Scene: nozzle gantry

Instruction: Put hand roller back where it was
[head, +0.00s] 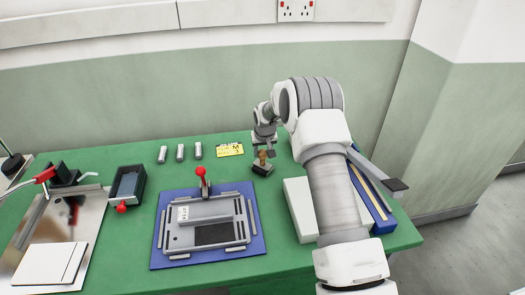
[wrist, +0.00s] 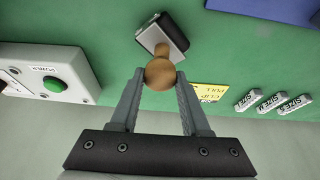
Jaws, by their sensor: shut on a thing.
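The hand roller (wrist: 162,36) has a round wooden handle and a dark block-like head with a pale face. My gripper (wrist: 160,74) is shut on the wooden handle, one finger on each side. In the head view my gripper (head: 262,152) is over the back right of the green bench, with the roller (head: 262,168) below it. The roller's head points away from the fingers, toward the green surface. I cannot tell whether it touches the bench.
A blue mat (head: 165,225) with a metal frame is in front. A white box (head: 297,208) and a blue tray (head: 381,221) stand right, beside my arm.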

